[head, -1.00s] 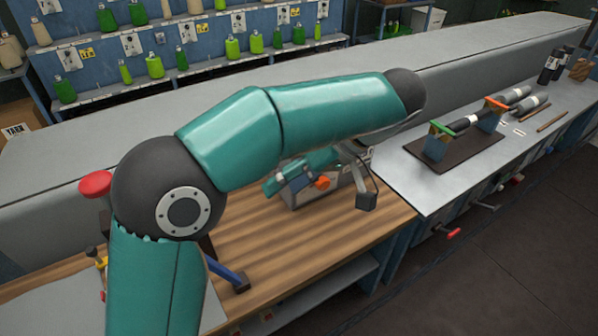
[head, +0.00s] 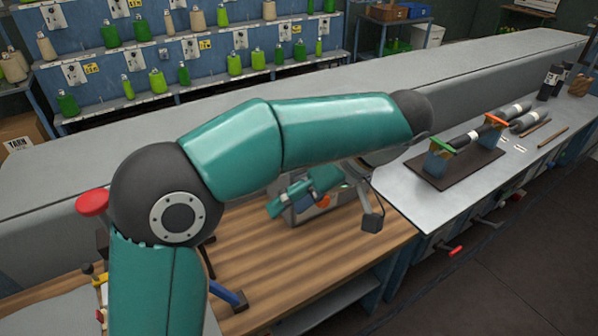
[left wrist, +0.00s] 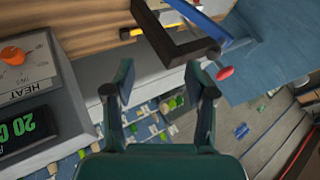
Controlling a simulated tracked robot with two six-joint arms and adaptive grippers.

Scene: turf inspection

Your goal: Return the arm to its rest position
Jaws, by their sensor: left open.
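My left arm, teal with dark joints, crosses the head view from the lower left and bends over the wooden bench. Its left gripper (head: 288,198) hangs beyond the forearm, close in front of a grey heater box (head: 318,212), and partly hides it. In the left wrist view the left gripper (left wrist: 158,75) has its two teal fingers spread apart with nothing between them. The heater box (left wrist: 62,80) shows there at the left, with an orange knob and a green display. My right gripper is in neither view.
The wooden bench top (head: 260,255) holds a blue-handled tool (head: 230,298) near the arm. A red knob (head: 93,203) stands at the left. A metal bench (head: 410,195) with a roller stand (head: 462,165) is at the right. Yarn shelves (head: 185,85) line the back.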

